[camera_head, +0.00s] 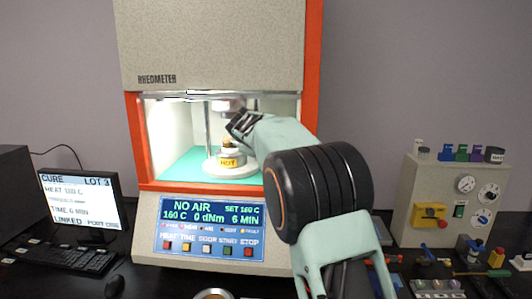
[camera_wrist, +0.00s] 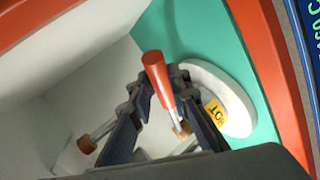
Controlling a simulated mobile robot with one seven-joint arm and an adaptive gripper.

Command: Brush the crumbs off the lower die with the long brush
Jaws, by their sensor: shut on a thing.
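The lower die is a pale round block with a yellow HOT label (camera_head: 229,166), inside the open chamber of the rheometer; its pale edge also shows in the wrist view (camera_wrist: 228,98). My gripper (camera_head: 242,125) reaches into the chamber from the right, above the die. In the wrist view its dark fingers (camera_wrist: 165,95) are shut around an orange-red handle (camera_wrist: 156,70), which looks like the long brush, with a pale shaft and brownish tip below. In the head view a small golden-brown patch (camera_head: 228,143) shows on the die top; I cannot tell whether it is bristles or crumbs.
The orange chamber frame (camera_head: 313,60) surrounds the opening, with a metal post (camera_head: 208,125) inside. The control panel (camera_head: 210,228) reads NO AIR. A monitor (camera_head: 83,205) and keyboard (camera_head: 62,257) stand left. A grey utility box (camera_head: 450,200) and small tools are at right.

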